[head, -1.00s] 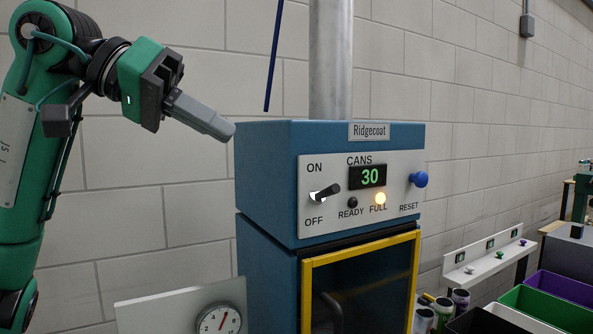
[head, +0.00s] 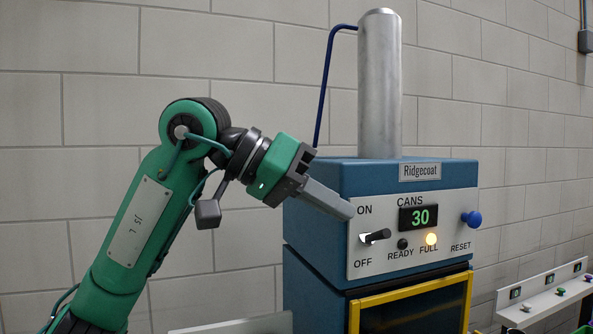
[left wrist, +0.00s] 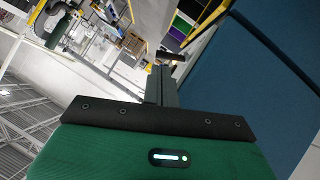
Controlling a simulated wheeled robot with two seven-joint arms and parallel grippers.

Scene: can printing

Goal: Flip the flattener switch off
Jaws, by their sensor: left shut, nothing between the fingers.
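A blue machine (head: 318,180) labelled Ridgecoat stands right of centre in the head view. Its white front panel (head: 440,212) carries a black lever switch (head: 377,236) between ON above and OFF below. The lever juts out and looks tilted slightly up. My left gripper (head: 349,212) is shut and empty, its fingertips by the panel's left edge near ON, up and left of the lever; contact cannot be told. In the left wrist view the shut fingers (left wrist: 160,82) point toward a small dark bar (left wrist: 172,56), probably the lever. My right gripper is not in view.
The panel also has a green display (head: 419,217) reading 30, a lit FULL lamp (head: 431,239), a dark READY lamp (head: 402,244) and a blue RESET knob (head: 471,218). A metal pipe (head: 379,90) rises from the machine. A white rack (head: 540,294) stands at lower right.

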